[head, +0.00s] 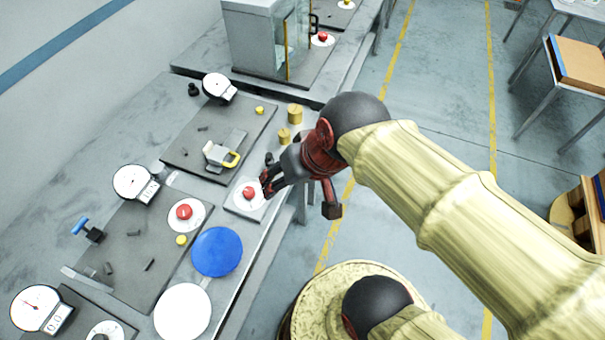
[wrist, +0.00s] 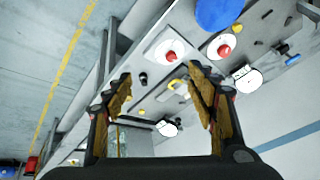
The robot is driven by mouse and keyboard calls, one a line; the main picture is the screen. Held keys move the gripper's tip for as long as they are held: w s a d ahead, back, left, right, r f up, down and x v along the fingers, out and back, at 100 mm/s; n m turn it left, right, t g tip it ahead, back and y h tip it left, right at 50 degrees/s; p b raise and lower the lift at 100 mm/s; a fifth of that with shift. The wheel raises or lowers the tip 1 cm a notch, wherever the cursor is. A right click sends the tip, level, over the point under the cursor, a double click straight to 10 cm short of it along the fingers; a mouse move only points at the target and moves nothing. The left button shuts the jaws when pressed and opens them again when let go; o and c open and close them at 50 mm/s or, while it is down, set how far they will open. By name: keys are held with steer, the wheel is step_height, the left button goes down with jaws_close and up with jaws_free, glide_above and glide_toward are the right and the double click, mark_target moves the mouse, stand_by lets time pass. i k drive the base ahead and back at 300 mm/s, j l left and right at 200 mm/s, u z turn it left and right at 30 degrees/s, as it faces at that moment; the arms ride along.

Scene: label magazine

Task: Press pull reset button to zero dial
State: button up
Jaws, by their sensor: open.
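I cannot tell whether a finger touches the plate. A second red button (head: 184,211) on a round white base is further left. The readings are too small to tell.
A blue disc (head: 216,251) and a white disc (head: 183,312) lie near the table's front edge. A clamp with a yellow part (head: 222,156), brass cylinders (head: 294,113) and a blue-handled piece (head: 80,226) stand around. A glass-fronted cabinet (head: 284,35) is at the back.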

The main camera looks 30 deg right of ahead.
mark_target(182, 240)
steer(key=j+u, duration=0.1)
steer(key=u, duration=1.15)
steer(key=k+j, duration=0.05)
